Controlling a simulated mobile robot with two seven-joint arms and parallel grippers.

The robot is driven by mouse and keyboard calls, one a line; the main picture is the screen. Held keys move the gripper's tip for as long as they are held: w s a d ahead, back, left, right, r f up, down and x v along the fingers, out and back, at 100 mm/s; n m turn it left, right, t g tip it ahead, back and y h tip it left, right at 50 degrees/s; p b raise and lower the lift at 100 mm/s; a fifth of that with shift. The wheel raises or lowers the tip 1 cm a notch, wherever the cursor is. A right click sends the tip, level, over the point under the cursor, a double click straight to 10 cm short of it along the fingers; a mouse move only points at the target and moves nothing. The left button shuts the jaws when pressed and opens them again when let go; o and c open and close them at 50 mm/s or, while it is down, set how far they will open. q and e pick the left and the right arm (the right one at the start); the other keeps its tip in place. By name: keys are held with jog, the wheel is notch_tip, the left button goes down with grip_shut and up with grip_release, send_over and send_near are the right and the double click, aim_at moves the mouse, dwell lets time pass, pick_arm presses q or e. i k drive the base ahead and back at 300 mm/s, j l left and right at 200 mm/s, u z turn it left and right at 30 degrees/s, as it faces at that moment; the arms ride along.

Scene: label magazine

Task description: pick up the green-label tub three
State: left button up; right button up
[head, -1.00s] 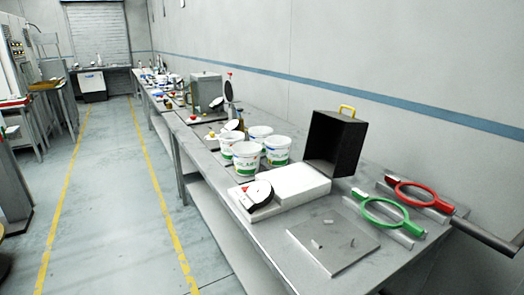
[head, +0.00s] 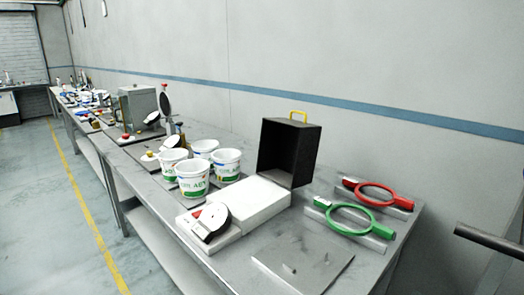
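Several white tubs with green labels stand grouped on the long grey bench in the head view. One tub (head: 193,179) is at the front, another tub (head: 226,165) is to its right, a third tub (head: 173,163) is to its left, and one more tub (head: 204,149) is behind. I cannot tell which one is tub three. Neither of my grippers shows in the head view.
A white block with a dial (head: 213,222) is in front of the tubs. A black open box (head: 290,152) with a yellow handle stands to their right. Green (head: 350,219) and red (head: 376,194) ring tools and a flat grey plate (head: 301,258) lie further right. Floor (head: 72,220) along the bench is clear.

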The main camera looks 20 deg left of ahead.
aim_at(206, 155)
jog(key=i+j+z, duration=0.2)
jog(key=j, duration=0.45)
jog(key=i+j+z, duration=0.2)
jog(key=j, duration=0.45)
jog(key=j+z, duration=0.25)
jog(key=j, duration=0.45)
